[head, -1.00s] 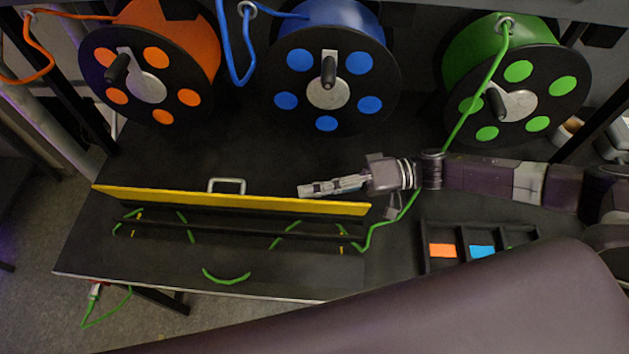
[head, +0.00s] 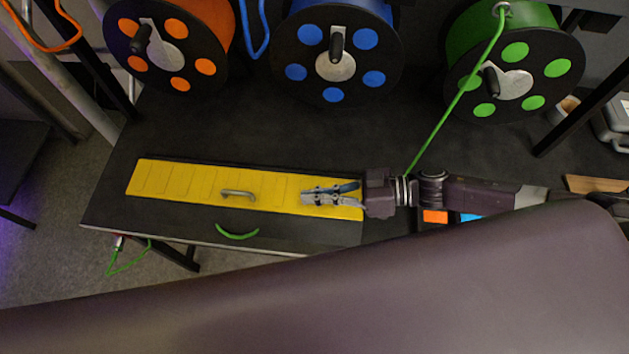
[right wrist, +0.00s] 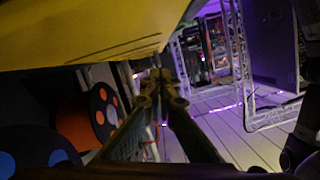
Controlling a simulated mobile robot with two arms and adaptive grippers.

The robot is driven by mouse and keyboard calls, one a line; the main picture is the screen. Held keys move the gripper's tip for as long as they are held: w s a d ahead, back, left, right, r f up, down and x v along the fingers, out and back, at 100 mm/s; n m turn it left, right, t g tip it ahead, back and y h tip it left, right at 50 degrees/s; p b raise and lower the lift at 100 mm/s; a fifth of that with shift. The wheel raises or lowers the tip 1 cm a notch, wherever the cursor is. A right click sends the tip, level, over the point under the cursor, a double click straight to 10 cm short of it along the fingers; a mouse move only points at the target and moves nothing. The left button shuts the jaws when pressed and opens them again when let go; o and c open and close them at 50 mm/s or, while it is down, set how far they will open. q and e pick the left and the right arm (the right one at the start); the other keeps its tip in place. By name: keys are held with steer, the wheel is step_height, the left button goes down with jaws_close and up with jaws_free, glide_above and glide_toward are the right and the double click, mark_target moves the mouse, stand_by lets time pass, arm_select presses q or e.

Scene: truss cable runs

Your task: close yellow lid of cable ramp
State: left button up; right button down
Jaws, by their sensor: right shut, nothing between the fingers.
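The yellow lid (head: 190,185) of the cable ramp lies over the ramp on the black table in the head view. Its grey handle (head: 238,194) faces up, and the lid looks flat. My right gripper (head: 306,197) is shut and empty over the lid's right end; it appears to touch it or hover just above. In the right wrist view the gripper fingers (right wrist: 160,78) are together, and the yellow lid (right wrist: 80,35) fills the upper left. The ramp's channels and the cable inside are hidden under the lid. My left gripper is not in view.
Orange (head: 170,45), blue (head: 338,50) and green (head: 515,70) cable reels stand behind the ramp. A green cable (head: 458,95) runs down from the green reel to near my right wrist. A short green cable piece (head: 237,233) lies in front. A tray with coloured compartments (head: 435,216) is partly hidden.

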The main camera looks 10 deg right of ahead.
mark_target(314, 210)
steer(key=shift+s+a+f+n+t, duration=0.1)
steer(key=shift+s+f+n+t, duration=0.15)
steer(key=shift+f+n, duration=0.25)
steer(key=shift+s+a+f+n+t, duration=0.1)
steer(key=shift+s+f+n+t, duration=0.15)
steer(key=shift+f+n, duration=0.25)
steer(key=shift+s+f+b, duration=0.1)
steer(key=shift+f+b, duration=0.2)
steer(key=shift+f, duration=0.2)
steer(key=shift+s+d, duration=0.1)
steer(key=shift+d, duration=0.05)
